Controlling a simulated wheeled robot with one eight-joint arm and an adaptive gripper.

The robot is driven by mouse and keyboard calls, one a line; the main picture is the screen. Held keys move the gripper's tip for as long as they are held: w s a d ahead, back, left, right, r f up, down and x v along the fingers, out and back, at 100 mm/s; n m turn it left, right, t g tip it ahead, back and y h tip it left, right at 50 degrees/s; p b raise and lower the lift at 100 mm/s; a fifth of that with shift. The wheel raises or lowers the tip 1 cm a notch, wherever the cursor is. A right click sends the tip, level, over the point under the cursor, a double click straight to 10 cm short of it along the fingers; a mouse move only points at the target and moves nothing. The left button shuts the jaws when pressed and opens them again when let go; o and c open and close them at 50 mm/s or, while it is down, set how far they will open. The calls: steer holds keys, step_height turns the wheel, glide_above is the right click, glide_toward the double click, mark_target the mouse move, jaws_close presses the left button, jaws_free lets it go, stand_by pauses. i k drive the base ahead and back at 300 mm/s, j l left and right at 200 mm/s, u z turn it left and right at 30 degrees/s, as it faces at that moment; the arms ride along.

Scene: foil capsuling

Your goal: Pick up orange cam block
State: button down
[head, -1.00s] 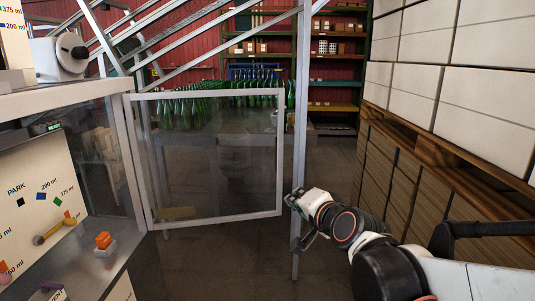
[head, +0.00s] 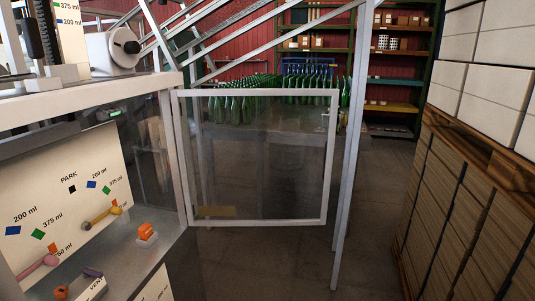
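An orange cam block (head: 147,230) sits on a small pale base near the right corner of the metal shelf (head: 125,262) at the lower left. Another small orange-brown piece (head: 61,292) lies at the front of the shelf, partly cut off by the frame's bottom edge. My gripper is out of view.
A panel (head: 60,205) with coloured marks, a yellow lever (head: 100,217) and a pink lever (head: 38,267) stands behind the shelf. A framed clear door (head: 262,155) and a metal post (head: 350,140) stand right of it. Stacked boxes (head: 475,180) line the right; floor between is clear.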

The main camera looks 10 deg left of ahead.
mark_target(145, 232)
steer(key=u, duration=0.8)
steer(key=i+u, duration=0.1)
steer(key=u, duration=0.35)
steer(key=i+l+u, duration=0.1)
steer(key=u, duration=0.35)
steer(key=l+u, duration=0.1)
steer(key=u, duration=0.35)
steer(key=i+l+u, duration=0.1)
steer(key=u, duration=0.35)
steer(key=l+u, duration=0.15)
steer(key=u, duration=0.3)
steer(key=i+l, duration=0.05)
